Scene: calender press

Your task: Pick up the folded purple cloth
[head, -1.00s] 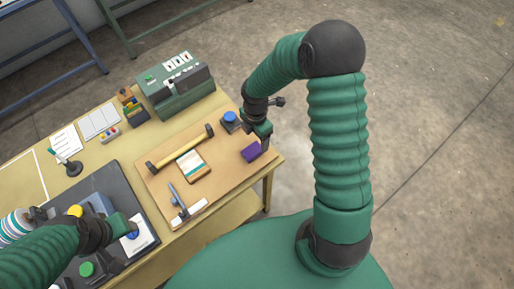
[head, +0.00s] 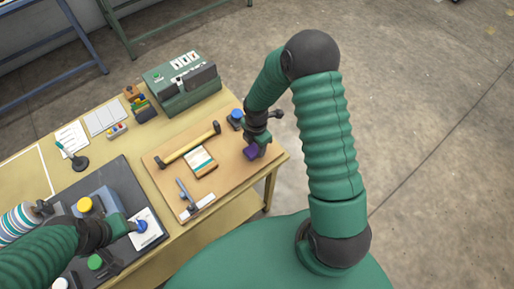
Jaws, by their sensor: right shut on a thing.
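The folded purple cloth (head: 251,153) is small and dark, near the right edge of the wooden board (head: 232,172) on the table. My right gripper (head: 256,148) is shut on the cloth from above; the gripper partly hides it. I cannot tell whether the cloth touches the board.
A blue-topped pot (head: 236,118) stands close to my right gripper. A green machine (head: 185,82) stands at the back.

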